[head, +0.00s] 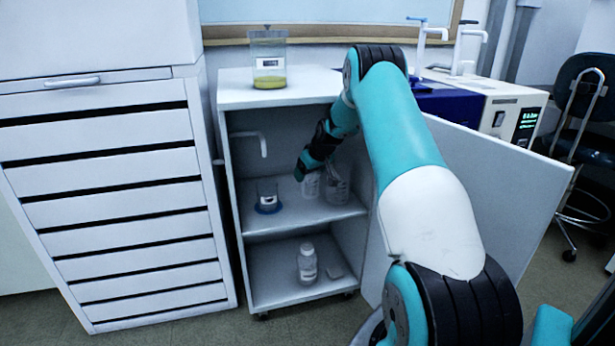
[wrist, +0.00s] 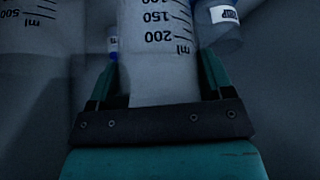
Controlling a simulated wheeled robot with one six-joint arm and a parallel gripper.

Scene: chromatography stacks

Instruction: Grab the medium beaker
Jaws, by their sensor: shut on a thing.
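The medium beaker (wrist: 160,45), clear with printed marks up to 200 ml, stands between my gripper's two fingers (wrist: 158,85) in the wrist view. My gripper is shut on it. In the head view my gripper (head: 304,168) reaches into the open cabinet over the upper inner shelf, at the beaker (head: 311,186). The beaker's lower part is hard to make out there. A larger beaker (head: 337,188) stands just to its right; it shows at the left of the wrist view (wrist: 32,40) with a 500 ml mark.
A small labelled vessel (head: 268,198) with a blue base stands to the left on the same shelf. A bottle (head: 307,263) stands on the cabinet floor. A beaker with yellow liquid (head: 269,70) stands on the cabinet top. The open cabinet door (head: 480,190) is at the right.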

